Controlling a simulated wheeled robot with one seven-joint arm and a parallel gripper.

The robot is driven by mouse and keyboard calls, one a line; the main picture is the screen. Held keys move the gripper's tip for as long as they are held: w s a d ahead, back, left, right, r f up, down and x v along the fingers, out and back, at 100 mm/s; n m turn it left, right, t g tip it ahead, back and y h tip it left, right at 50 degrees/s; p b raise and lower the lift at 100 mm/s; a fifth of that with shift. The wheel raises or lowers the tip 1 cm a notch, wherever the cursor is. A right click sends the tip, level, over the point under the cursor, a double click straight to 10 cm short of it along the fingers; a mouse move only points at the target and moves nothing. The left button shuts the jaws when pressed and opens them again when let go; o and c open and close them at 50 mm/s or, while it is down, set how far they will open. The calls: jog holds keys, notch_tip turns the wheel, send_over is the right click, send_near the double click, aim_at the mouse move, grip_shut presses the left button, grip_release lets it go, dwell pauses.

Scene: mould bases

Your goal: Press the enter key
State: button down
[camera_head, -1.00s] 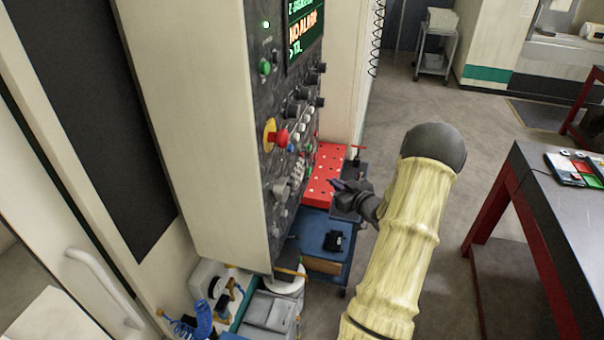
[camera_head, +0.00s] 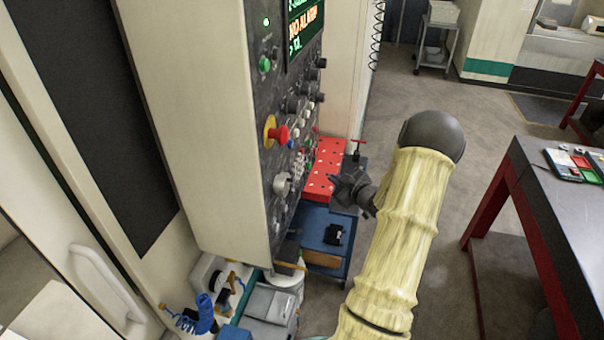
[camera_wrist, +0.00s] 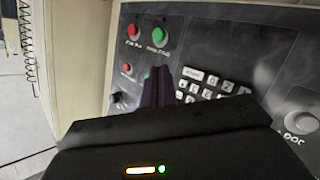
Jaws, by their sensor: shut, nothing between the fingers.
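The machine's dark control panel shows a keypad of small white keys (camera_wrist: 207,84) in the wrist view, right of my fingers. In the head view the keypad (camera_head: 298,165) is small and seen at a steep angle. The key labels are too blurred for me to pick out the enter key. My gripper (camera_wrist: 157,72) is shut and empty, its dark fingers pointing at the panel left of the keypad. They cover part of the panel. In the head view my gripper (camera_head: 335,179) is right of the panel, and I cannot tell whether it touches.
A red emergency stop button (camera_head: 280,135) with a yellow ring and several knobs stick out of the panel. A red perforated box (camera_head: 325,165) and a blue cart (camera_head: 318,235) stand beyond the panel. A dark-topped table (camera_head: 555,195) is at the right, with open floor between.

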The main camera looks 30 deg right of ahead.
aim_at(301, 172)
jog(key=w+a+b, duration=0.1)
jog(key=w+a, duration=0.3)
jog(key=w, duration=0.1)
jog(key=shift+a, duration=0.15)
jog(key=shift+w, duration=0.1)
dwell(1.9)
jog(key=shift+w+a+b, duration=0.25)
jog(key=shift+a+b, duration=0.05)
jog(key=shift+b, duration=0.1)
jog(key=shift+w+a, duration=0.25)
jog(key=shift+w, duration=0.05)
dwell(0.7)
dwell(0.4)
jog(key=shift+s+d+b, duration=0.3)
jog(key=shift+s+d, duration=0.25)
jog(key=shift+s, duration=0.1)
